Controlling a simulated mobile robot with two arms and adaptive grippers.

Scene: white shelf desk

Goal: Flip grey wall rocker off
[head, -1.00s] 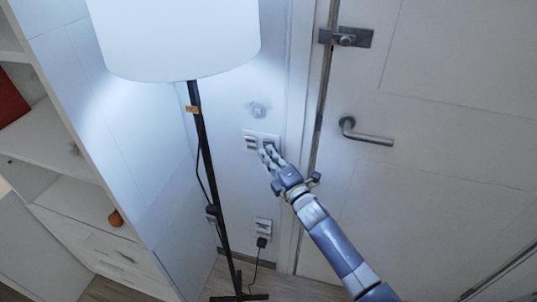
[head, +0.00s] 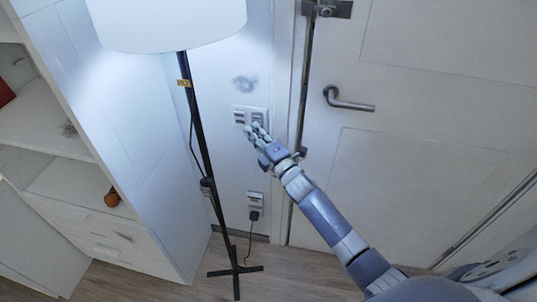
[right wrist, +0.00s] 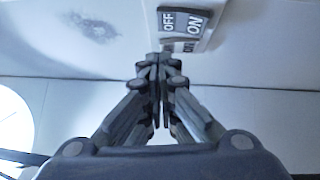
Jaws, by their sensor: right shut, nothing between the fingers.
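A wall switch plate (head: 235,108) with grey rockers is on the white wall, left of the door frame. In the right wrist view, a grey rocker (right wrist: 184,24) carries the words OFF and ON. My right gripper (head: 252,129) is just below the plate's right part in the head view. Its fingers are shut and empty. In the right wrist view the closed fingertips (right wrist: 160,60) overlap the rocker's lower edge; I cannot tell whether they touch it. The rocker's tilt is not clear. My left gripper is not in view.
A lit floor lamp (head: 170,22) on a thin black pole stands left of the switch. A socket with a plug (head: 255,202) is below it. The door (head: 420,150) with a lever handle (head: 350,104) is to the right, white shelves (head: 75,190) to the left.

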